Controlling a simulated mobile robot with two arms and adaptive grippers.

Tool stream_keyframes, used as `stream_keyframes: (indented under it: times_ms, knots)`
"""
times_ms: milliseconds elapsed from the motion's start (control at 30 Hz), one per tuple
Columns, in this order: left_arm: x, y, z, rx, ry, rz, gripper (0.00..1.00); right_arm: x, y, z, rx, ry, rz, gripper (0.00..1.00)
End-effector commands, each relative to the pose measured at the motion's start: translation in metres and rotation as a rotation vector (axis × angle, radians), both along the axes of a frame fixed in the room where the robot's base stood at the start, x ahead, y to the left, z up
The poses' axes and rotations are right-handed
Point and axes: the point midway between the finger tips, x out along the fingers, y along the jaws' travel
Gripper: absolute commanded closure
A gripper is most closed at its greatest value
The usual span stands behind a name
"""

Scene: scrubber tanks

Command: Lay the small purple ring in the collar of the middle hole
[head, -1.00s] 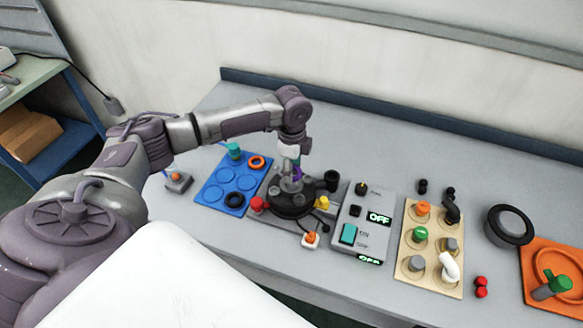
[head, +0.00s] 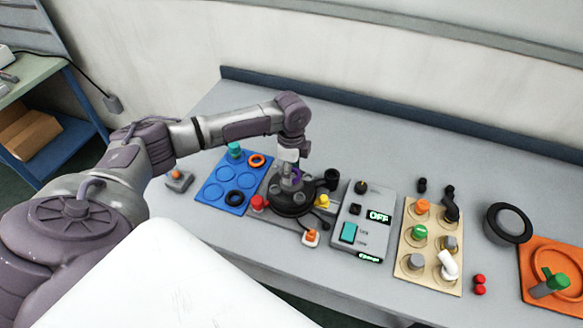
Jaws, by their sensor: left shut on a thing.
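My left gripper (head: 289,174) points down over the dark round tank lid (head: 292,201) and is shut on the small purple ring (head: 296,174). The ring is tilted up on edge at the fingertips, just above the middle of the lid. The collar of the middle hole is hidden behind the gripper and ring, so I cannot tell whether the ring touches it. My right gripper is not in view.
Left of the lid is a blue tray (head: 213,189) with an orange ring (head: 257,160) and a black ring (head: 234,197). A red knob (head: 258,202), a yellow knob (head: 323,202) and a black pipe stub (head: 331,179) surround the lid. A grey control box (head: 377,213) stands to the right.

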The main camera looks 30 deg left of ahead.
Motion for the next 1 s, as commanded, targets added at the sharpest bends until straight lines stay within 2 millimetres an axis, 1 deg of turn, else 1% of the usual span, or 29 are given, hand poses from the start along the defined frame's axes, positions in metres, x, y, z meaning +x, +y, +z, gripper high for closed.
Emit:
stream_keyframes:
  times_ms: [300, 467, 800, 1000]
  knots:
    - [0.000, 0.000, 0.000, 0.000, -0.001, 0.000, 0.86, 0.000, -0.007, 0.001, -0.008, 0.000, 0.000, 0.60]
    - [0.000, 0.000, -0.001, 0.000, 0.000, 0.000, 0.86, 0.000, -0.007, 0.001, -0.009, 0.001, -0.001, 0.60]
    - [0.001, -0.001, -0.009, 0.000, -0.001, -0.002, 0.86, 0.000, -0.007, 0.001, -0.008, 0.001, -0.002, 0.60]
    - [0.001, 0.000, -0.010, 0.000, -0.001, -0.001, 0.86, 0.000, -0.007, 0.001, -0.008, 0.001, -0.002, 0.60]
